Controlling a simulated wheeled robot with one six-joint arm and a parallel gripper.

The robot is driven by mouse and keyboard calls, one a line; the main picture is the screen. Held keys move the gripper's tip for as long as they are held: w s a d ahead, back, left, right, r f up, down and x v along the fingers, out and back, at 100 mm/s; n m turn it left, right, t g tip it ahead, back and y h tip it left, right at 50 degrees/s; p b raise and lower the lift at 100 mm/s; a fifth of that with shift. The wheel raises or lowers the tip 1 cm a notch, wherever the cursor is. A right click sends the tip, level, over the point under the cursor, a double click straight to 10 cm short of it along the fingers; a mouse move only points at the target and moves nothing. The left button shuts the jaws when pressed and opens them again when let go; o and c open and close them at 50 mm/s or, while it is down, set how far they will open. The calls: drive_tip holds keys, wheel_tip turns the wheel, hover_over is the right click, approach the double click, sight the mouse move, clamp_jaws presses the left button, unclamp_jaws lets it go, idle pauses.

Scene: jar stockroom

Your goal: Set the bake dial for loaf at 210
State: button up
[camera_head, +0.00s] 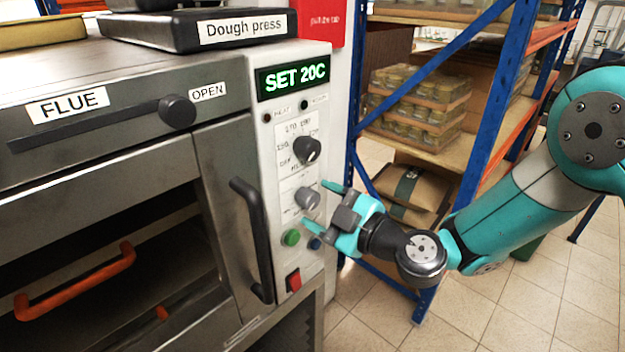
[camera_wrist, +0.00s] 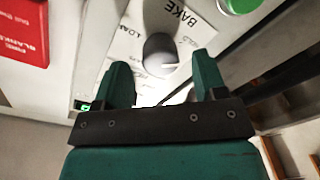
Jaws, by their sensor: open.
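The oven's control panel has a display (camera_head: 293,76) reading "SET 20C". Below it is a dark upper dial (camera_head: 307,150) ringed by numbers. The grey lower dial (camera_head: 307,198) sits under that; in the wrist view the grey dial (camera_wrist: 160,52) has "BAKE" printed beside it and a part-hidden word like "LOAF" on its left. A pale mark on this dial points to the right in the wrist view. My gripper (camera_head: 316,206) is open at the lower dial, its fingers (camera_wrist: 163,78) on either side in the wrist view. I cannot tell whether they touch it.
A green button (camera_head: 291,238), a blue button (camera_head: 315,243) and a red switch (camera_head: 293,281) are below the dials. The black door handle (camera_head: 252,240) stands out left of the panel. A blue-framed shelf (camera_head: 485,130) with jars is at the right.

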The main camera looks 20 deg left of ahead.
drive_tip(key=shift+p+x, duration=0.45)
drive_tip(key=shift+x, duration=0.85)
drive_tip(key=c, duration=0.9)
